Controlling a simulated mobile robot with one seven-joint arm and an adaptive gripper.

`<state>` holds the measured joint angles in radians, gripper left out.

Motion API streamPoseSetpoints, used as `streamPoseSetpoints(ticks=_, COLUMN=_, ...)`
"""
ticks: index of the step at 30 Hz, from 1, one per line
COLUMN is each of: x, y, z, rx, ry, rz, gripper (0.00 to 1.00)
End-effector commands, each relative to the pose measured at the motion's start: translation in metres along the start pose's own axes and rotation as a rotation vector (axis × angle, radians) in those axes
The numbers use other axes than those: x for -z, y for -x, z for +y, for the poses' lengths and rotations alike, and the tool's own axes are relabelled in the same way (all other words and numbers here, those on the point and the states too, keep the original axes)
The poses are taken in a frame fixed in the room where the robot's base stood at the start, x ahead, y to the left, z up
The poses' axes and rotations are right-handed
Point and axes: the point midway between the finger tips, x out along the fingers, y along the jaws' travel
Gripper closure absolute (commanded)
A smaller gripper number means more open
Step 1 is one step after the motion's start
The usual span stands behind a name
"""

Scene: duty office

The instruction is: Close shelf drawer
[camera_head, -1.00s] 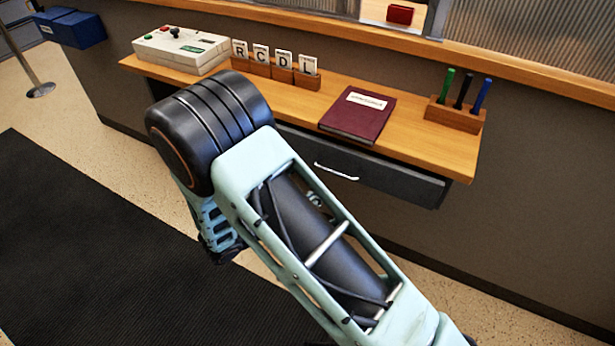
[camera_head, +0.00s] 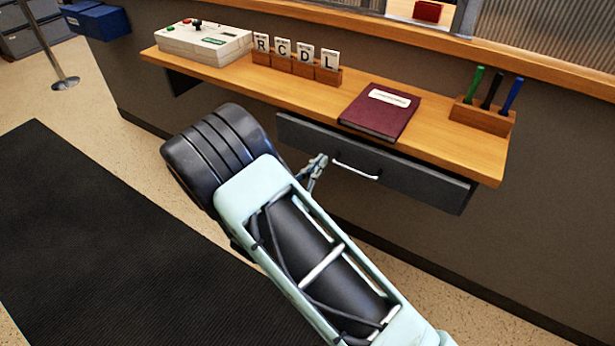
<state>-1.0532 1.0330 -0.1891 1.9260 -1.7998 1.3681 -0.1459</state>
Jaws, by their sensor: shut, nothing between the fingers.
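The shelf drawer (camera_head: 410,180) is dark grey with a pale bar handle (camera_head: 356,171). It sits under the front edge of the wooden shelf (camera_head: 455,150). A thin strip of its top edge shows below the shelf; how far it stands out is hard to tell. My gripper (camera_head: 319,161) is small in view, partly hidden behind my arm. It looks shut and empty, just left of the handle and in front of the drawer face. I cannot tell whether it touches the drawer.
On the shelf stand a control box (camera_head: 203,42), letter cards in a wooden rack (camera_head: 297,72), a maroon book (camera_head: 380,112) and a pen holder (camera_head: 483,117). A black mat (camera_head: 90,240) lies on the floor at left. Floor in front of the drawer's right side is clear.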

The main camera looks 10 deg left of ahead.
Motion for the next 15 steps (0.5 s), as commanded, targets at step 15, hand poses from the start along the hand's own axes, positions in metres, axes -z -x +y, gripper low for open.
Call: streamPoseSetpoints(ticks=15, x=0.0, y=-0.032, z=0.0, rx=0.0, ry=0.0, rz=0.0, gripper=1.0)
